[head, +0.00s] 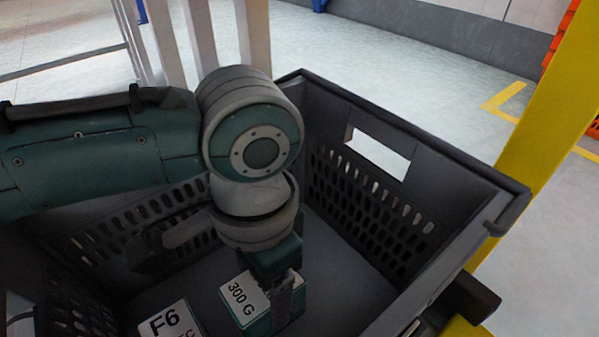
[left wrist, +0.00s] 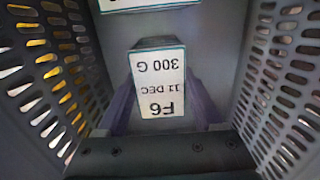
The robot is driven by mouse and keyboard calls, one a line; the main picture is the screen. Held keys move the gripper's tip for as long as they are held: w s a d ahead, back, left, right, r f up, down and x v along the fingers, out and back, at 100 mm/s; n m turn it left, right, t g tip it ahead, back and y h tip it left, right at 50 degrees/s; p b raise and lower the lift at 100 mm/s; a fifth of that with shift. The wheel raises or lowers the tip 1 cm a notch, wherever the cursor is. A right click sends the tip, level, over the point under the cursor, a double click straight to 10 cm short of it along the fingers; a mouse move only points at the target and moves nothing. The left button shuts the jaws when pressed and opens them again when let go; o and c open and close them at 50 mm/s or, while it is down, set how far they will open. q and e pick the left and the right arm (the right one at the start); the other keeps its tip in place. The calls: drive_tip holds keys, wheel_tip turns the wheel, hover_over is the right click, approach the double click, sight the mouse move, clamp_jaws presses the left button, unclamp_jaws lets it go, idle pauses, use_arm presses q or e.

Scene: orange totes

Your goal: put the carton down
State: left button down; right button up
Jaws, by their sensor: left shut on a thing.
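My left gripper (head: 280,296) reaches down into a dark grey crate (head: 410,135) and is shut on a carton (head: 247,298) with a white "300 G" label. One finger shows at the carton's right side. In the left wrist view the carton (left wrist: 158,80) sits between the two fingers (left wrist: 163,112), its label upside down, reading F6, 11 DEC, 300 G. The carton is low inside the crate; I cannot tell whether its underside touches the crate floor. My right gripper is not in view.
A second carton (head: 172,323) with an "F6" label is in the crate, left of the held one; its edge also shows in the left wrist view (left wrist: 150,4). Slotted walls (left wrist: 278,85) rise on both sides. Bare crate floor (head: 345,275) lies to the right. A yellow post (head: 535,130) stands outside.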

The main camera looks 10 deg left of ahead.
use_arm(q)
drive_tip(key=shift+c, duration=0.2)
unclamp_jaws()
wheel_tip(320, 180, up, 13)
drive_tip(key=p, duration=0.7)
drive_tip(key=shift+w+d+f+p, duration=0.15)
drive_tip(key=shift+w+p, duration=0.05)
drive_tip(key=shift+p, duration=0.2)
